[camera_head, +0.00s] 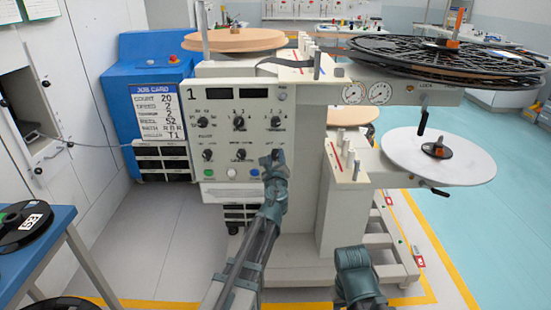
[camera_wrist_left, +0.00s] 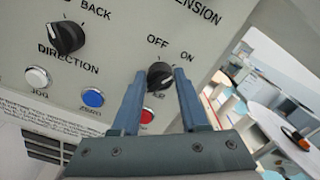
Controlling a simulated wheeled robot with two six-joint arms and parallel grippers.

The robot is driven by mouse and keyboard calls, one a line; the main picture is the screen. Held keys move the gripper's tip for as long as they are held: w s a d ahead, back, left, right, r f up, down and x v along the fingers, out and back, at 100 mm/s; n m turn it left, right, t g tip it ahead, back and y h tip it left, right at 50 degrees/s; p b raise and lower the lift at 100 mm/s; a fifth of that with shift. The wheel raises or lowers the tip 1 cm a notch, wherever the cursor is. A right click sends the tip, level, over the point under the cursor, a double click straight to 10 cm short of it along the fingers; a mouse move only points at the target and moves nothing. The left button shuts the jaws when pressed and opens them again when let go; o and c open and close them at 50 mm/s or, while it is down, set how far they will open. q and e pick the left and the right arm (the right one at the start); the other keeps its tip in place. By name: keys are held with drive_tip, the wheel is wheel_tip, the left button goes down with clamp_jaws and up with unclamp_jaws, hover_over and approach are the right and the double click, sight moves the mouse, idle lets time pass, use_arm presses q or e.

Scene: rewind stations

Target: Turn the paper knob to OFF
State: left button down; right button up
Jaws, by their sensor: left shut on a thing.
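The paper knob (camera_wrist_left: 160,74) is a small black knob at the lower right of the beige control panel (camera_head: 208,172). OFF is printed at its upper left and ON at its upper right; the label below it is mostly hidden. My left gripper (camera_wrist_left: 156,72) is shut on the knob, one finger on each side. In the head view my left gripper (camera_head: 273,158) covers the knob at the panel's right side. The exact pointer direction is hard to tell. My right gripper is not in view; only part of my right arm shows at the bottom.
Red (camera_wrist_left: 147,115), blue (camera_wrist_left: 93,97) and white (camera_wrist_left: 37,77) buttons lie close below and left of the knob. The direction knob (camera_wrist_left: 67,38) is further left. A white disc (camera_head: 455,160) and black reel (camera_head: 440,60) stand right. A blue table (camera_head: 55,235) is at left.

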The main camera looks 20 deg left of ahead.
use_arm(q)
drive_tip(key=n, duration=1.1)
drive_tip(key=shift+s+f+n, duration=0.1)
drive_tip(key=shift+n, duration=0.2)
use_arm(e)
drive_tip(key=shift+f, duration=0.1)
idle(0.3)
use_arm(q)
drive_tip(key=shift+c, duration=2.2)
unclamp_jaws()
